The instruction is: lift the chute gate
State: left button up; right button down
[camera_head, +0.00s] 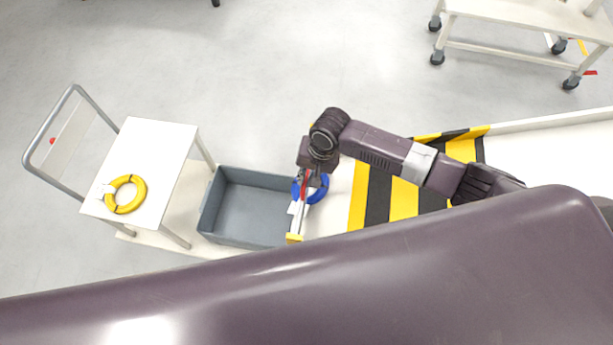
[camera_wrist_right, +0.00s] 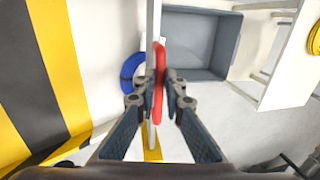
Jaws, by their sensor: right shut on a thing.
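The chute gate (camera_head: 299,212) is a thin pale upright panel beside the grey bin, seen almost edge-on; its strip also shows in the wrist view (camera_wrist_right: 152,22). A red handle (camera_wrist_right: 160,85) stands out from it. My right gripper (camera_head: 309,178) is over the gate, and in the wrist view its fingers (camera_wrist_right: 160,92) are shut around the red handle. A blue cable ring (camera_head: 318,189) lies on the white chute side of the gate, partly hidden by my gripper. My left gripper is not in view.
A grey bin (camera_head: 252,174), seemingly empty, stands left of the gate. A white trolley (camera_head: 165,140) further left carries a yellow cable ring (camera_head: 140,193). Black-and-yellow striping (camera_head: 404,201) lies under my right arm. Another wheeled table (camera_head: 515,50) stands at the upper right; floor between is clear.

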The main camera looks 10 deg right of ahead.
notch_tip(320, 180, up, 3)
jog(key=shift+f+p, duration=0.1)
jog(key=shift+p, duration=1)
jog(key=c, duration=2.7)
grip_release()
jog(key=o, duration=0.7)
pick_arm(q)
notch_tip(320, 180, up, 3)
pick_arm(e)
jog(key=r, duration=0.4)
jog(key=d+r, duration=0.1)
jog(key=r, duration=0.2)
jog(key=s+d+r, duration=0.1)
jog(key=r, duration=0.3)
jog(key=shift+r, duration=0.3)
